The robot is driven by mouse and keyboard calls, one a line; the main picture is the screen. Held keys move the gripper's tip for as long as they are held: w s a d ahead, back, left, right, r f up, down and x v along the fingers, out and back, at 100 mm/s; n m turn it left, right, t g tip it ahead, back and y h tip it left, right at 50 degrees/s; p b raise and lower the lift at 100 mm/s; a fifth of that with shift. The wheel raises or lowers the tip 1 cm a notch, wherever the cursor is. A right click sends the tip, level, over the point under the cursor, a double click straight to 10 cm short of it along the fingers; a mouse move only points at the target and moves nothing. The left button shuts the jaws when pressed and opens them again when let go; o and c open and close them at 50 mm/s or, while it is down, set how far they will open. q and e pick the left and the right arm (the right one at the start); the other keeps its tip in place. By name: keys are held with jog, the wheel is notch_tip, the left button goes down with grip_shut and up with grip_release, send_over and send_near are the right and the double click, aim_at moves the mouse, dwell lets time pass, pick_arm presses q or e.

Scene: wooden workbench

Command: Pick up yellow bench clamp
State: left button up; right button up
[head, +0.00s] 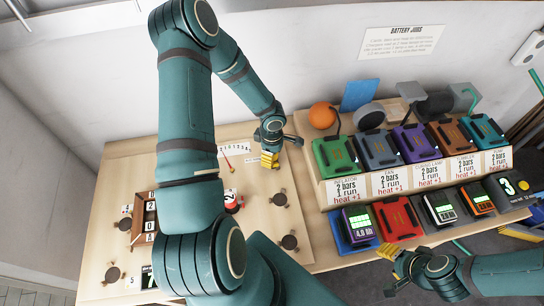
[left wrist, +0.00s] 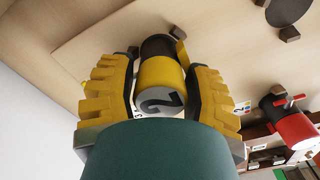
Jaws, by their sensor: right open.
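A yellow cylinder (left wrist: 162,75) with a dark band and a grey end face marked with a dark figure shows in the left wrist view; I take it for the yellow bench clamp, but cannot be sure. My left gripper (left wrist: 162,88) has its yellow fingers on both sides of it, very close; whether they press on it I cannot tell. In the head view my left gripper (head: 269,160) is low over the back of the wooden bench, and the clamp cannot be made out apart from the yellow fingers. My right gripper (head: 393,266) is open and empty at the bench's front right.
A red object (head: 232,201) lies on the board, also in the left wrist view (left wrist: 291,124). A rack (head: 340,190) of coloured batteries fills the right side, with an orange ball (head: 322,115) behind. My left arm hides much of the board.

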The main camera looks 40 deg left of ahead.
pick_arm(q)
grip_shut()
jog(key=shift+r, duration=0.15)
